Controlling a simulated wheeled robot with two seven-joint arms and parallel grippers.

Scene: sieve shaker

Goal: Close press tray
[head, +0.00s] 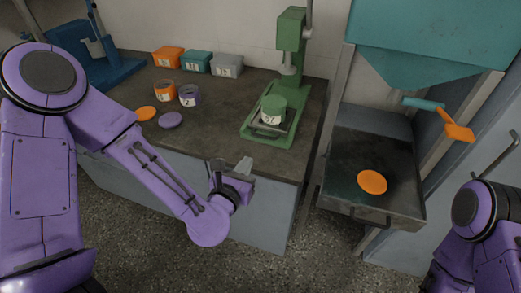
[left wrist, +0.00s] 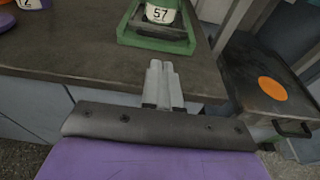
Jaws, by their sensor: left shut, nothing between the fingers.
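My right gripper is not in view; only part of that arm shows.
The green press (head: 290,60) stands on the counter (head: 220,140) with a green-lidded jar (head: 273,108) on its base. Jars, discs and small bins sit further left. A teal-and-orange handle (head: 440,115) sticks out right of the tray. Floor before the tray is clear.

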